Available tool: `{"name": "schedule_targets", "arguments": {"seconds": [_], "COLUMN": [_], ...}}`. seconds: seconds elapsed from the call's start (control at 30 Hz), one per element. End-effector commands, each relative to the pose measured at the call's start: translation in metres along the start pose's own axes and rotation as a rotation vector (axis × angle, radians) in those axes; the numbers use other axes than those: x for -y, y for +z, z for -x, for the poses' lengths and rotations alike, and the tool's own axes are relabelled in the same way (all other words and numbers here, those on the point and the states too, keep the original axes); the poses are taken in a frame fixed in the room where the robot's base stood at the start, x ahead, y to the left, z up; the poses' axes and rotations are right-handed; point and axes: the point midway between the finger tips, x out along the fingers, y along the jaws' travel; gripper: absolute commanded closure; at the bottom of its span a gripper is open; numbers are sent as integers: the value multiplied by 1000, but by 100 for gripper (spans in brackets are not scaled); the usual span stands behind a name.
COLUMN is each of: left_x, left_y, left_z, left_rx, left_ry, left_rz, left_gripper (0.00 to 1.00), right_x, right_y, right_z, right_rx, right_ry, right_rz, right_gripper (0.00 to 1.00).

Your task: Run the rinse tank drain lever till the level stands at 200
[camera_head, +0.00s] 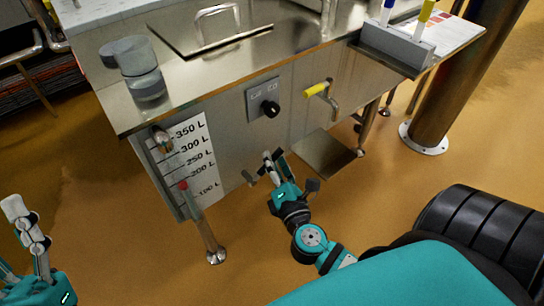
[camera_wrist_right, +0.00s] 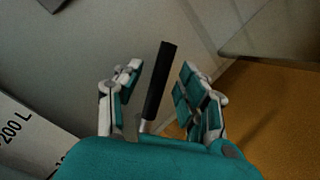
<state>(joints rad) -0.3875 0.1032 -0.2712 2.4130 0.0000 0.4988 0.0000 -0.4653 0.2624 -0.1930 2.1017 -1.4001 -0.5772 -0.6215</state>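The steel rinse tank (camera_head: 230,75) has a white level scale (camera_head: 205,182) on its front, marked from 100 L to 350 L. A small red piece (camera_head: 183,186) shows at the scale's left edge, low down near the 200 and 100 marks; I cannot read an exact level. My right gripper (camera_head: 267,166) is in front of the tank, low and right of the scale. In the right wrist view, a black lever handle (camera_wrist_right: 160,80) stands between the spread fingers of this gripper (camera_wrist_right: 155,90), with gaps on both sides. My left gripper (camera_head: 25,225) is at the far left, away from the tank.
A black knob (camera_head: 270,108) and a yellow-handled tap (camera_head: 318,88) are on the tank front, above my right gripper. A clear jar (camera_head: 146,82) stands on the top. A thick brown column (camera_head: 460,85) is at the right. The orange floor before the tank is clear.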

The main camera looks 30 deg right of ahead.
Motion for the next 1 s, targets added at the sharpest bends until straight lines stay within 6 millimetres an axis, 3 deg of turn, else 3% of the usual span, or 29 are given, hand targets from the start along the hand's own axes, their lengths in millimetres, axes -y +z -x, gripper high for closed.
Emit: {"name": "schedule_targets", "arguments": {"seconds": [0.2,0.47,0.8,1.0], "left_x": [0,0,0,0], "left_y": [4,4,4,4], "left_z": [0,0,0,0], "left_rx": [22,25,24,23], "left_ry": [0,-1,0,0], "left_rz": [-2,-2,-1,-1], "left_gripper": [60,60,60,60], "right_x": [0,0,0,0], "right_y": [0,0,0,0], "right_z": [-16,-18,-17,-17], "right_rx": [0,0,0,-1], "right_ry": [0,0,0,0], "right_rz": [1,1,1,1], "right_gripper": [60,60,100,100]}}
